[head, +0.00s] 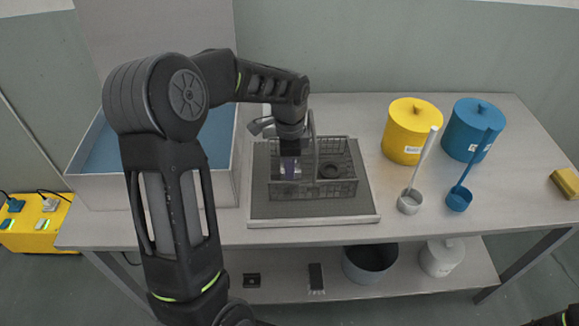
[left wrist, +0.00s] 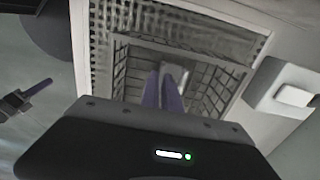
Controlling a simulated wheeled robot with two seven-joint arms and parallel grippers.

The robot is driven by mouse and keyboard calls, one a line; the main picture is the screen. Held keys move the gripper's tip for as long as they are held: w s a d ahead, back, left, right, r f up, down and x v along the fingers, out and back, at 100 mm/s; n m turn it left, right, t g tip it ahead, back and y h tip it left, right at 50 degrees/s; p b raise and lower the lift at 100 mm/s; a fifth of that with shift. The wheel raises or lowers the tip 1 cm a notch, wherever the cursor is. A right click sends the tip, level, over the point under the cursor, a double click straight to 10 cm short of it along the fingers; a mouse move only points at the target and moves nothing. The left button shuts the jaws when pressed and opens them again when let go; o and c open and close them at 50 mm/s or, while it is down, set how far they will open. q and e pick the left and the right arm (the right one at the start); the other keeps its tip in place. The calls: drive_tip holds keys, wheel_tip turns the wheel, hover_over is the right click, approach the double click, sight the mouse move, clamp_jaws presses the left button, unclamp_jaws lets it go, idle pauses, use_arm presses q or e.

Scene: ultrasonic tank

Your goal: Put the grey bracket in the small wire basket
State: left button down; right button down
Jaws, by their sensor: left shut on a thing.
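The small wire basket (head: 310,188) stands on a dark tray with a pale front edge, and a wire partition rises across it. My left gripper (head: 290,172) points down into the left part of the basket. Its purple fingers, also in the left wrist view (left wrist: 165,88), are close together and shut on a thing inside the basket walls. A small pale grey piece (left wrist: 178,76), which looks like the grey bracket, shows at the fingertips, mostly hidden. My right gripper (left wrist: 25,102) seems to show at the left edge of the wrist view, its jaws unclear.
A dark ring (head: 331,171) lies in the basket's right part. The large tank (head: 228,185) stands close on the left. A yellow pot (head: 412,130), a blue pot (head: 470,128) and two ladles (head: 411,202) stand to the right.

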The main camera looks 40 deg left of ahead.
use_arm(q)
drive_tip(key=c, duration=2)
unclamp_jaws()
drive_tip(key=shift+f, duration=0.15)
drive_tip(key=shift+c, duration=0.2)
drive_tip(key=o, duration=0.5)
drive_tip(key=shift+c, duration=0.2)
wheel_tip(320, 180, up, 12)
drive_tip(key=shift+r, duration=0.2)
